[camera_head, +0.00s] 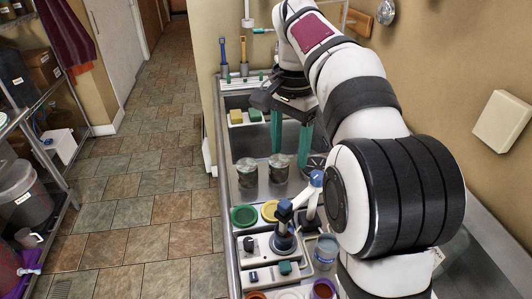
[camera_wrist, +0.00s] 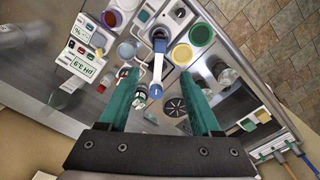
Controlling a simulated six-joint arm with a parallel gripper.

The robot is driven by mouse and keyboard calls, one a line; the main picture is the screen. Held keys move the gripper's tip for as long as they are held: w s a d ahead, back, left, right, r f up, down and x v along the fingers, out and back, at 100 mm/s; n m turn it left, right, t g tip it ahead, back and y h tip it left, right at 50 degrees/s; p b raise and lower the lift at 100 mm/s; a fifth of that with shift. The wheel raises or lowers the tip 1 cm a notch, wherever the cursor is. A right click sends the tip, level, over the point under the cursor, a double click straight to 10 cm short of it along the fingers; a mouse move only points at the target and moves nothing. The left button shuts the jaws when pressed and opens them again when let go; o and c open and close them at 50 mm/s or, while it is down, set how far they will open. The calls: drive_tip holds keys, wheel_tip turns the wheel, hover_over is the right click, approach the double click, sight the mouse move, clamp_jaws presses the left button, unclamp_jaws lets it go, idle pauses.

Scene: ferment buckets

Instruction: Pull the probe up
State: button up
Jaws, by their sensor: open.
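My gripper (camera_head: 290,150) is open over the steel sink, its two teal fingers pointing down and apart. In the wrist view, nothing is clamped between the fingers of my gripper (camera_wrist: 159,80). A white arm-like fitting with blue ends (camera_wrist: 157,65) runs between the fingertips in that view; it also shows below the gripper in the head view (camera_head: 315,180). A small dark and green upright item (camera_wrist: 141,97) stands beside it, near the left finger. I cannot tell for certain which of these is the probe. A pH readout (camera_wrist: 84,69) reading 3.9 lies at the left.
Two jars (camera_head: 262,171) stand in the sink (camera_head: 236,190). Green (camera_head: 244,215) and yellow (camera_head: 270,210) round pieces lie on the counter, with a clear blue-labelled cup (camera_head: 326,250) nearby. Sponges (camera_head: 245,116) sit at the back. A wall bounds the right side.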

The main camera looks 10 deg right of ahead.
sight(285, 203)
wheel_tip(285, 203, down, 15)
drive_tip(key=shift+f, duration=0.2)
drive_tip(key=shift+c, duration=0.3)
clamp_jaws()
